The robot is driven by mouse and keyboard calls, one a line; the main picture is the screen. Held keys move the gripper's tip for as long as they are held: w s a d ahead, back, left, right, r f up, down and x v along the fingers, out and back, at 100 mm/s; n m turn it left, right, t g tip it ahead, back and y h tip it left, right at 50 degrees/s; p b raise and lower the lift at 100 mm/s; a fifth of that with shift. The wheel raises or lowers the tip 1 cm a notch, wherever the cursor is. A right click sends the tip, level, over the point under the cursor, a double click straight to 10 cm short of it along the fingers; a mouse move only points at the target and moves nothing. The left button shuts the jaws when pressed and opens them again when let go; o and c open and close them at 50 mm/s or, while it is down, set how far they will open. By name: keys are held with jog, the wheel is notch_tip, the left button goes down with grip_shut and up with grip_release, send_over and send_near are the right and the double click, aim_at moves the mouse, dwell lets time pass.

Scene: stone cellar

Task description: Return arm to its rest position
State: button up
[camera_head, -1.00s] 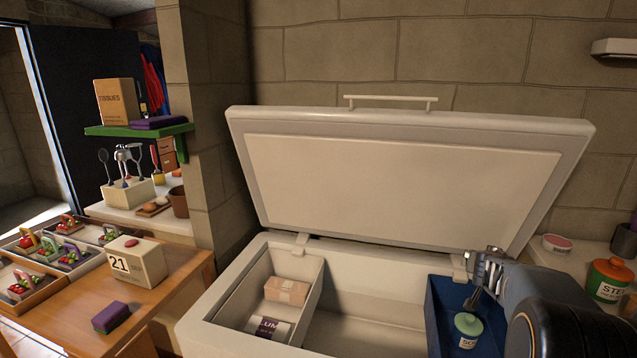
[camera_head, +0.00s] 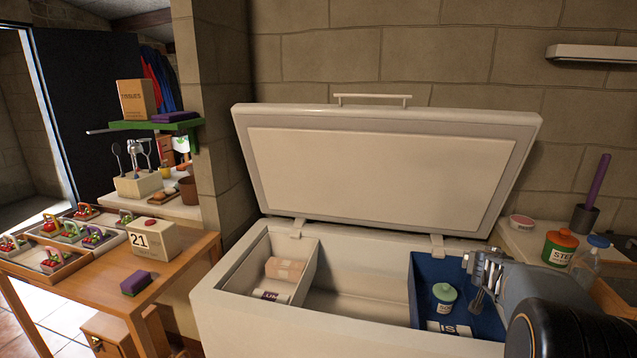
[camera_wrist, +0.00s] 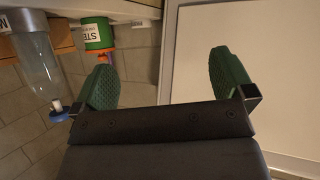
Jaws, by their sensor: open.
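My arm comes in from the lower right of the head view, with my gripper (camera_head: 484,276) in front of the open chest freezer's right end. In the wrist view my gripper (camera_wrist: 170,82) shows two green textured fingers spread wide with nothing between them. Beyond the fingers, the white panel (camera_wrist: 260,75) of the freezer lid fills the right side of the wrist view. The freezer (camera_head: 225,303) stands with its lid (camera_head: 380,165) raised. A jar with a green lid (camera_head: 443,305) stands in its blue compartment, left of my gripper and apart from it.
Left is a wooden table (camera_head: 185,262) with a purple sponge (camera_head: 135,283), a calendar block (camera_head: 152,240) and produce trays. Right of the freezer, a counter holds an orange-lidded jar (camera_head: 558,248), a clear bottle (camera_head: 588,262) and a purple-handled tool (camera_head: 597,185). A wall shelf (camera_head: 590,52) hangs above.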

jog(key=s+a+f+n+g+p, duration=0.25)
jog(key=s+a+g, duration=0.35)
jog(key=s, duration=0.6)
jog(key=s+a+r+n+y+p, duration=0.2)
jog(key=s+a+r+y+p, duration=0.1)
jog(key=s+a, duration=0.4)
jog(key=s+a+r+n+y+p, duration=0.1)
jog(key=s+a+r+y+p, duration=0.3)
jog(key=a, duration=1)
jog(key=s+r+p, duration=0.1)
jog(key=s, duration=0.1)
jog(key=shift+s+a+n+y, duration=0.3)
jog(key=shift+s+n, duration=0.05)
jog(key=shift+r, duration=0.1)
jog(key=shift+c, duration=0.2)
